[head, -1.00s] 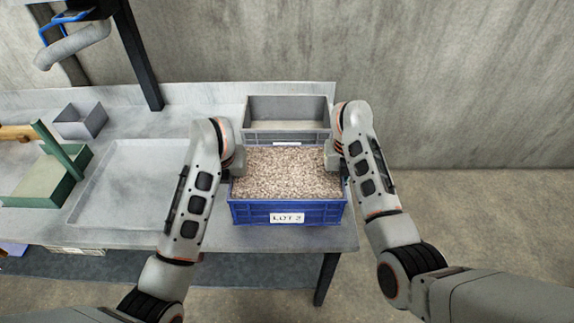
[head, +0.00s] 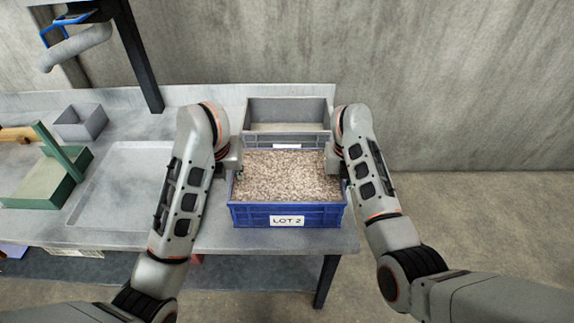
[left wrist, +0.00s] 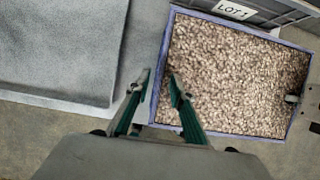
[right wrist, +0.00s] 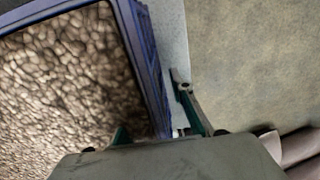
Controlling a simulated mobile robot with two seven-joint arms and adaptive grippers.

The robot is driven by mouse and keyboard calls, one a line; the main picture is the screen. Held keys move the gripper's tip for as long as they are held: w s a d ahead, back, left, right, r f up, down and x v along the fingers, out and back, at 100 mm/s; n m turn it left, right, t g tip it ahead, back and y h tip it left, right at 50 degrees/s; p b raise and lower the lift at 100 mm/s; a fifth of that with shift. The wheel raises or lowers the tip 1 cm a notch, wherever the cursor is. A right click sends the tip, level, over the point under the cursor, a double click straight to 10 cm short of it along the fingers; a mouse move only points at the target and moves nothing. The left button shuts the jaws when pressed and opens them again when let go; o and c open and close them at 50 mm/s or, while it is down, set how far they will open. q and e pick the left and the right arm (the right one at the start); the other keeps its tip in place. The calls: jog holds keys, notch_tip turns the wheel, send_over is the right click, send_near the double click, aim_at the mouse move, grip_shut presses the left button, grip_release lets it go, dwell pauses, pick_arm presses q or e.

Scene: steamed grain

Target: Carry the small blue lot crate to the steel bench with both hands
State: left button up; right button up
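The blue lot crate (head: 245,214), labelled LOT 2 and full of pale grain, stands level at the front right of the steel bench (head: 222,236). My left gripper (head: 231,172) is at its left wall. In the left wrist view its fingers (left wrist: 158,78) are apart, one outside the rim and one over the grain. My right gripper (head: 335,168) is at the right wall. In the right wrist view its fingers (right wrist: 152,105) are spread on both sides of the wall, with a gap beside the outer finger; the inner fingertip is mostly hidden.
A grey crate (head: 288,139) stands directly behind the blue one; its label reads LOT 1 in the left wrist view. A shallow steel tray (head: 125,190), a green box (head: 60,190) and a small grey bin (head: 82,122) lie to the left. Open floor (head: 480,220) is on the right.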

pick_arm(q)
jog(key=v, duration=0.4)
jog(key=shift+r, duration=0.25)
jog(key=shift+s+r, duration=0.35)
jog(key=shift+r, duration=0.25)
pick_arm(e)
jog(key=shift+r, duration=3.8)
jog(key=shift+w, duration=0.1)
